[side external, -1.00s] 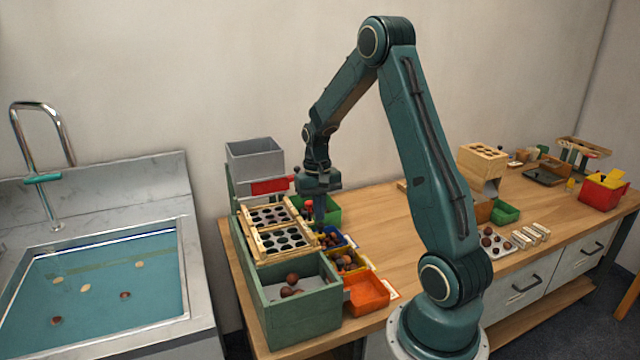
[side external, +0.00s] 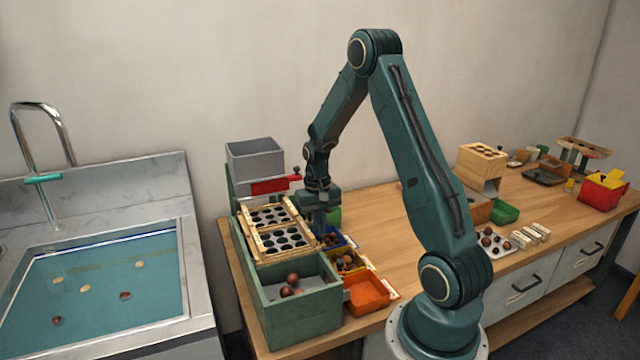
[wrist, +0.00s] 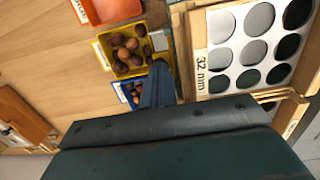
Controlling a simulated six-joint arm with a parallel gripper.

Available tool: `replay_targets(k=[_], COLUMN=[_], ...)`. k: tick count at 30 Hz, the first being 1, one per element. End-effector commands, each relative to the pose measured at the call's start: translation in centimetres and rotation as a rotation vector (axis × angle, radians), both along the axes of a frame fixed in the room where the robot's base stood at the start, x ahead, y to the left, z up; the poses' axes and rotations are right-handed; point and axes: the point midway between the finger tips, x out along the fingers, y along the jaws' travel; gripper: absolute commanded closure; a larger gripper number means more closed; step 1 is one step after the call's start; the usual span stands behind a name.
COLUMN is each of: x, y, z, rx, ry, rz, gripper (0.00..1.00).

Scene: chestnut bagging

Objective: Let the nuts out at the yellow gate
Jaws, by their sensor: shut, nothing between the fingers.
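My gripper (side external: 320,226) is shut and empty, low beside the right edge of the wooden sieve frame. In the wrist view its fingers (wrist: 158,72) point down beside the yellow bin and the sieve. I cannot make out a yellow gate at the sorter. A red gate plate (side external: 270,186) sits under the grey hopper (side external: 255,161).
The sieve (wrist: 195,55) is labelled 32 mm. Nuts lie in the green front box (side external: 300,325). An orange bin (side external: 367,295) looks empty. Far right stands a red box (side external: 598,195) with a yellow part on top (side external: 608,178). The table middle is bare.

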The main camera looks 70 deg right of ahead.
Motion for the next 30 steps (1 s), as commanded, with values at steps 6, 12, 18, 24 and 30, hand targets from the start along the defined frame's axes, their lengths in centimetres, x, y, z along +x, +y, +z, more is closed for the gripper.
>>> replay_targets(k=[6, 12, 18, 24, 30], x=[-0.2, -0.2, -0.1, 0.1, 0.4], y=[0.1, 0.2, 0.1, -0.1, -0.3], z=[-0.8, -0.7, 0.3, 2.8, 6.2], rx=[0.004, 0.004, 0.003, -0.001, -0.004], ry=[0.006, 0.006, 0.003, -0.001, -0.005], rz=[0.0, 0.0, 0.0, 0.0, 0.0], gripper=[1.0, 1.0, 1.0, 1.0, 1.0])
